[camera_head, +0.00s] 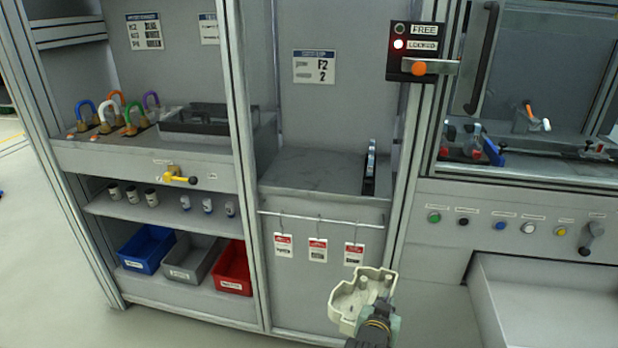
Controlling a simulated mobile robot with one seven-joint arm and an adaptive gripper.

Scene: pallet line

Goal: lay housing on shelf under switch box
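The housing (350,305) is a pale beige, open-topped part with an irregular outline and small posts inside, at the bottom centre. My gripper (380,322) is at its near right edge and appears shut on it, holding it up in front of the cabinet; the fingertips are partly hidden. The switch box (399,70) is black, with FREE and LOCKED labels, a lit red lamp by LOCKED and an orange-knobbed lever. The grey shelf (310,175) lies below and left of it, its surface mostly bare. A dark upright holder (369,175) stands at the shelf's right end.
A rail with several red-and-white tags (318,250) hangs under the shelf's front edge. Frame posts (240,150) bound the shelf bay. On the left are coloured padlocks (130,118) and bins (232,268). On the right are a door handle (482,60) and a button panel (500,225).

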